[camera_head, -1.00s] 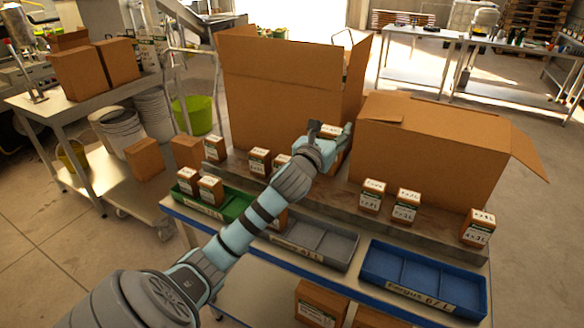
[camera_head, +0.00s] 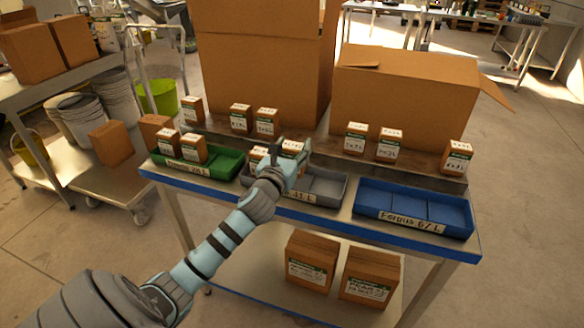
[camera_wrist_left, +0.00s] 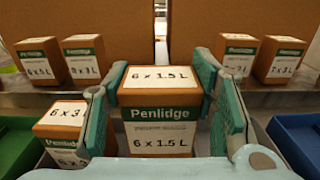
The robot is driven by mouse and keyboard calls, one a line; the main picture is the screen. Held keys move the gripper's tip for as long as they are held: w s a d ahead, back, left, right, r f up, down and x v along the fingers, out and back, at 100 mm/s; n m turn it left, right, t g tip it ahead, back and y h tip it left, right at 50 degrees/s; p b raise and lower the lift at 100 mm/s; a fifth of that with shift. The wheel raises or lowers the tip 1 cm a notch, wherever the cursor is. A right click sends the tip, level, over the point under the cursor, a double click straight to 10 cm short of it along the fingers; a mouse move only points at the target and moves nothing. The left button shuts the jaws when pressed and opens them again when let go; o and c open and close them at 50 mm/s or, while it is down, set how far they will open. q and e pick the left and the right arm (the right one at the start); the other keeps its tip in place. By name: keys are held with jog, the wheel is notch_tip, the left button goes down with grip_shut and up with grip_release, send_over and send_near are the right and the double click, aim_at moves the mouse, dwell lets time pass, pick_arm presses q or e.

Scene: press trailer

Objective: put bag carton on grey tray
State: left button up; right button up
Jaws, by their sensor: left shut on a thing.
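My left gripper (camera_head: 288,167) is shut on a brown carton (camera_head: 293,147). In the left wrist view this carton (camera_wrist_left: 160,110) sits upright between the fingers, with a green Penlidge band and a 6 x 1.5 L label. In the head view it is over the grey tray (camera_head: 326,187); whether it touches the tray floor I cannot tell. Another small carton (camera_head: 258,154) stands at the tray's left part; in the wrist view it (camera_wrist_left: 62,130) reads 6 x 3 L. My arm hides part of the tray. My right gripper is not in view.
A green tray (camera_head: 222,166) with two cartons is at the left, an empty blue tray (camera_head: 413,207) at the right. Several small cartons line the shelf behind, in front of two large boxes (camera_head: 255,70) (camera_head: 405,100). The grey tray's right part is clear.

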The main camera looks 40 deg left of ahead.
pick_arm(q)
notch_tip(320, 180, down, 4)
jog(key=shift+w+d+r+b, duration=0.1)
jog(key=shift+r+b, duration=0.05)
jog(key=shift+b, duration=0.7)
jog(key=shift+w+f, duration=0.1)
jog(key=shift+f, duration=0.3)
jog(key=shift+r, duration=0.15)
jog(key=o, duration=1.2)
jog(key=shift+o, duration=0.2)
